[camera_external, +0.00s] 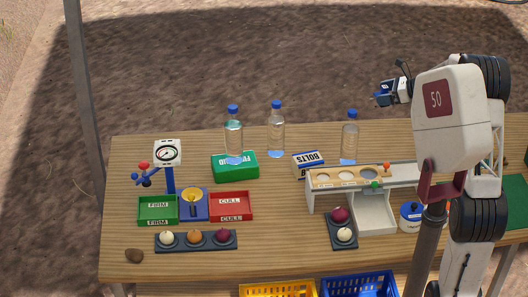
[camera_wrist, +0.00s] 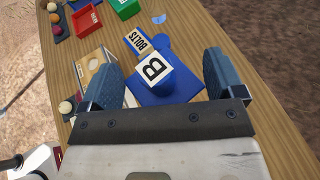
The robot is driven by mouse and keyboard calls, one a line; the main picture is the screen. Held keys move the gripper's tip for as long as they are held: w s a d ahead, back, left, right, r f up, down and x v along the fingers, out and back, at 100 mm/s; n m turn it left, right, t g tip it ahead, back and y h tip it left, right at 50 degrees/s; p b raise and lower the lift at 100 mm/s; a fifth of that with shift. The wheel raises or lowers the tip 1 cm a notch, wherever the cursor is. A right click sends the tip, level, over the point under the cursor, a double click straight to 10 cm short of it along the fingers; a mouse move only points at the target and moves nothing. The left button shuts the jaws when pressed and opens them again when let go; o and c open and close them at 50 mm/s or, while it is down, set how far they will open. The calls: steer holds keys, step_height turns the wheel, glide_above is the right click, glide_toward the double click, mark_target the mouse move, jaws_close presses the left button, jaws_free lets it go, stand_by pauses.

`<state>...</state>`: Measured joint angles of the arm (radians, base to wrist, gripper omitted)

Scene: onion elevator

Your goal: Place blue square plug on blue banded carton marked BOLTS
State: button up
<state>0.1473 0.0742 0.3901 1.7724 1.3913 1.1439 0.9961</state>
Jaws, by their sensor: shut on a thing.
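My gripper (camera_external: 384,91) is raised above the back right of the table, apart from the carton. In the wrist view my gripper (camera_wrist: 163,70) is shut on the blue square plug (camera_wrist: 165,92), which has a flat square blue base and a white face marked B. The plug shows only as a small blue patch in the external view (camera_external: 384,99). The blue banded carton marked BOLTS (camera_external: 309,160) stands on the table to the lower left of my gripper. It also shows in the wrist view (camera_wrist: 138,39), beyond the plug, partly hidden by it.
Clear bottles with blue caps stand near the carton, one (camera_external: 349,138) to its right and another (camera_external: 276,130) behind it. A green box (camera_external: 235,167) lies to its left. A white stand (camera_external: 345,177) with round openings is just in front.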

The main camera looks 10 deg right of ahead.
steer(key=a+n+g, duration=0.1)
steer(key=a, duration=1.3)
steer(key=n+g, duration=0.1)
steer(key=g, duration=0.1)
glide_above(308, 158)
step_height(308, 158, down, 11)
steer(key=shift+t+y, duration=0.3)
steer(key=shift+w, duration=0.1)
steer(key=shift+f, duration=3.05)
steer(key=shift+a+f, duration=0.1)
steer(key=shift+f, duration=1.8)
steer(key=shift+f, duration=0.1)
